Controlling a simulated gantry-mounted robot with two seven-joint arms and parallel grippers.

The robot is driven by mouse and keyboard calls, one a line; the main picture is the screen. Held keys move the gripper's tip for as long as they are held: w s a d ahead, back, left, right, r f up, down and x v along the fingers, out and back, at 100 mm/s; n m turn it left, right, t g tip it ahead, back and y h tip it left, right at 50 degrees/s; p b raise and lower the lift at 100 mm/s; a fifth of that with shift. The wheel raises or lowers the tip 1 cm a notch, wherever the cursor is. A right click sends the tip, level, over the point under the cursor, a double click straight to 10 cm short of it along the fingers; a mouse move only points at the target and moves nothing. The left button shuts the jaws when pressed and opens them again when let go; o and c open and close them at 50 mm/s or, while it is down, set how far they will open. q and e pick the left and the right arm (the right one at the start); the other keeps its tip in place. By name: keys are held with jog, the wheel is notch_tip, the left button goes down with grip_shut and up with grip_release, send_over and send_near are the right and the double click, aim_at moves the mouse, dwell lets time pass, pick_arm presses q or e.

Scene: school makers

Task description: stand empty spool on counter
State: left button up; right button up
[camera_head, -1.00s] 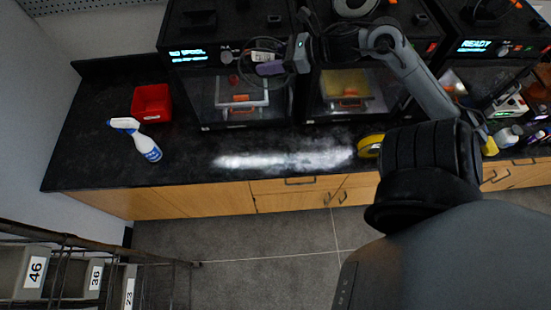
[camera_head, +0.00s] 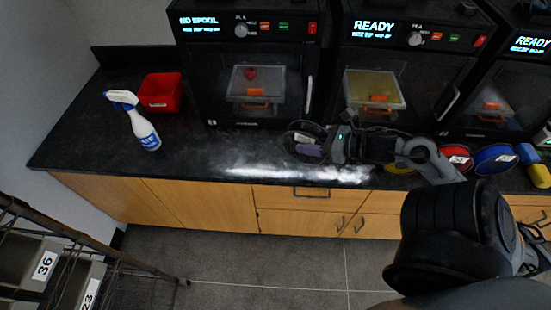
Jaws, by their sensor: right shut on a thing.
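My right gripper (camera_head: 322,143) reaches in from the right and points left, low over the front part of the black counter (camera_head: 210,160). It is shut on a dark, thin-rimmed round spool (camera_head: 290,139), which looks empty. A purple patch shows at the spool and fingertips; I cannot tell which it belongs to. The spool appears tilted, and I cannot tell whether it touches the counter. A bright white glare streak lies on the counter just in front of it. My left gripper is not in view.
A spray bottle (camera_head: 143,127) and red bin (camera_head: 160,92) stand at the left. Printers line the back; the left one (camera_head: 250,70) reads NO SPOOL. A red spool (camera_head: 457,157) and blue spool (camera_head: 495,159) are at the right. The counter's left middle is clear.

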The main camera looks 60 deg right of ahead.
jog(key=shift+w+f+b, duration=1.4)
jog(key=shift+w+f, duration=3.7)
jog(key=shift+w, duration=0.2)
jog(key=shift+f, duration=0.15)
jog(key=o, duration=1.1)
jog(key=shift+c, duration=0.2)
